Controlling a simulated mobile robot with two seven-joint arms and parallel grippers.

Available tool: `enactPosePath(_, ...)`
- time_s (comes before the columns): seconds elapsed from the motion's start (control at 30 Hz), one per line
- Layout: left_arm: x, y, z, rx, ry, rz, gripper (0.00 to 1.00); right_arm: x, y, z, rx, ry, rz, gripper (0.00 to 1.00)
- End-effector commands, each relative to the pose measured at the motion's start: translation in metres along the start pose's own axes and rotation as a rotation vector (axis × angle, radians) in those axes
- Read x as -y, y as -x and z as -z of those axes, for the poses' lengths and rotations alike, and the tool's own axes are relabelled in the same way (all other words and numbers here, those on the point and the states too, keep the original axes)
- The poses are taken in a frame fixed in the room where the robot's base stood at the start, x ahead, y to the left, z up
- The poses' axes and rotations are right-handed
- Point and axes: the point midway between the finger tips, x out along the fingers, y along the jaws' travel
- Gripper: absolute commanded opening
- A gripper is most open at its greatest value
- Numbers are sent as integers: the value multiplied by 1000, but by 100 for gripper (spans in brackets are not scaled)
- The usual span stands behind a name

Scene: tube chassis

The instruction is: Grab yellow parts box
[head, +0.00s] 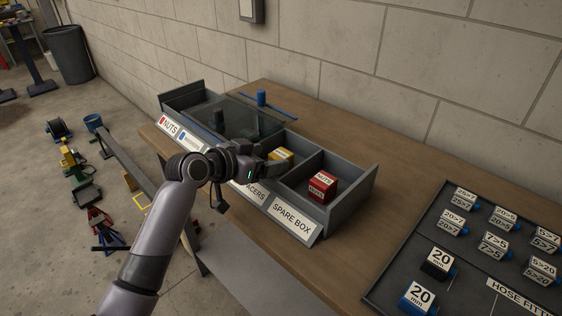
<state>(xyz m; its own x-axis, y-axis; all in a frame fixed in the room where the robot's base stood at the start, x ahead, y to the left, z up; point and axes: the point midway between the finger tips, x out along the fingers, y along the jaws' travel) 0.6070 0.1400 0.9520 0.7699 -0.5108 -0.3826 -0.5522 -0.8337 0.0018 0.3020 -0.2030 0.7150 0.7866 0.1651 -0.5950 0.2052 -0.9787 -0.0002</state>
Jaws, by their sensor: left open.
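The yellow parts box (281,156) sits in a compartment of the grey organizer (348,205) on the wooden bench, behind a label ending in "ACERS". Only its upper part shows; the compartment wall and my gripper hide the rest. My left gripper (276,166) is open and reaches over the organizer's front from the left. Its fingers are at the near side of the yellow box and overlap it in the picture; I cannot tell whether they touch it. My right gripper is not in view.
A red box (322,186) sits in the compartment labelled "SPARE BOX", right of the yellow one. A blue cylindrical part (261,98) stands behind the organizer. A dark tray (400,270) with several labelled fittings lies at the right. Bench between organizer and tray is clear.

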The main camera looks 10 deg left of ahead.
Motion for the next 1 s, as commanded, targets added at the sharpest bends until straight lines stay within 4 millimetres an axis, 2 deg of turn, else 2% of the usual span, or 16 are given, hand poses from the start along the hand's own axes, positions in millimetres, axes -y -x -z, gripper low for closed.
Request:
enactPosePath(0.2,0,-22,0,0,0,0,79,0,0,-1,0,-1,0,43)
enactPosePath(0.53,0,-26,0,0,-2,1,79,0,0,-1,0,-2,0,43)
enactPosePath(0.57,0,-26,0,0,-2,1,75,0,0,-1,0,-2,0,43)
enactPosePath(0.7,0,-26,0,0,-2,1,30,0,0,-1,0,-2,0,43)
enactPosePath(0.73,0,-26,0,1,-1,1,20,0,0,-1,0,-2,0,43)
enactPosePath(0.77,0,-26,0,0,-1,1,15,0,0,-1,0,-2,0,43)
enactPosePath(1.0,0,-26,1,-1,-2,1,15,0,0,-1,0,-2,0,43)
